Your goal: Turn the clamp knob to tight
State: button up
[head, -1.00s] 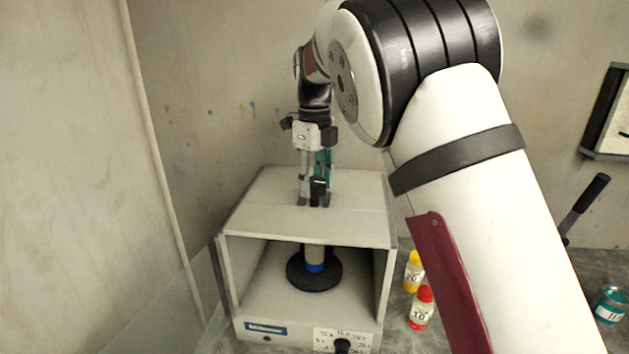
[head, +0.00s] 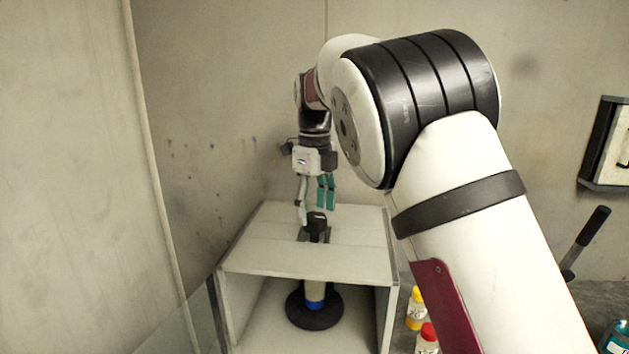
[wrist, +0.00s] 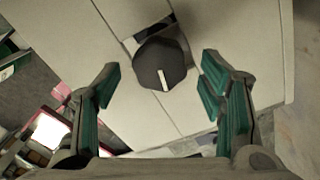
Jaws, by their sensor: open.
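The black clamp knob (head: 316,222) stands on top of the light grey booth box. In the wrist view the knob (wrist: 158,64) is a dark faceted cap with a white pointer line running toward its lower edge. My gripper (head: 316,207) is above the box top, pointing down, with its fingers apart. In the wrist view my gripper's teal-padded fingers (wrist: 160,78) are spread to either side of the knob, with clear space between pads and knob. Nothing is held. The tight marking cannot be made out.
The box (head: 240,243) is open at the front, with a black round base (head: 314,312) and blue-banded post inside. A yellow-capped bottle (head: 416,308) and a red-capped bottle (head: 428,335) stand to its right. A black-handled lever (head: 592,228) rises farther right.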

aim_at(314, 216)
notch_tip(314, 216, up, 10)
jog(key=shift+f, duration=0.15)
dwell(0.5)
jog(key=s+d+r+n+t+y, duration=0.1)
jog(key=s+d+r+n, duration=0.1)
jog(key=s+d+n, duration=0.45)
jog(key=s+d+r+n+t+y, duration=0.1)
jog(key=s+d+r+n+t, duration=0.15)
jog(key=s+d+n, duration=0.45)
jog(key=s+d+f+n+t+h, duration=0.1)
jog(key=s+f+n, duration=0.5)
jog(key=s, duration=0.5)
jog(key=s+d+f+n+t+h, duration=0.1)
jog(key=s+f+n, duration=0.4)
jog(key=s, duration=0.5)
jog(key=shift+s+f+n, duration=0.35)
jog(key=shift+n, duration=0.3)
jog(key=shift+c, duration=0.5)
